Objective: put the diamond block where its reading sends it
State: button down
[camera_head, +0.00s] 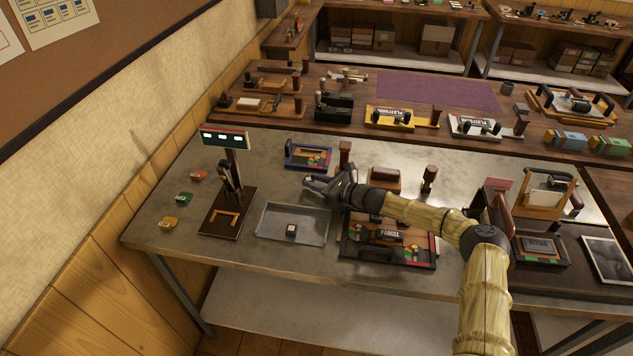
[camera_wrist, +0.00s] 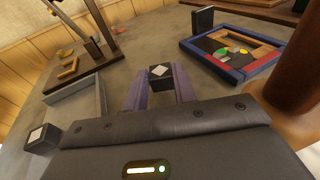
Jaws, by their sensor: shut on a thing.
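The diamond block (camera_wrist: 160,72), dark with a white diamond on its top face, sits between the fingertips of my gripper (camera_wrist: 160,88) in the wrist view. My gripper is shut on it. In the head view my gripper (camera_head: 312,184) is right of and behind the grey tray (camera_head: 262,232); the held block is too small to make out there. A dark press stand (camera_head: 228,190) with a lever stands left of the tray. A dark sign (camera_head: 225,139) with pale lit windows is above it; I cannot read it. Its base carries an orange frame (camera_head: 222,220).
Another dark block (camera_head: 291,231) with a pale top lies in the tray. Red (camera_head: 198,175), green (camera_head: 184,198) and yellow (camera_head: 168,223) tags lie left of the press. A blue-and-red framed tray (camera_head: 290,160) stands behind my gripper, and a parcel board (camera_head: 350,255) at the front.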

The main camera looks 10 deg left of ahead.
jog(key=shift+f, duration=0.25)
jog(key=c, duration=1.1)
grip_release()
jog(key=shift+s, duration=0.1)
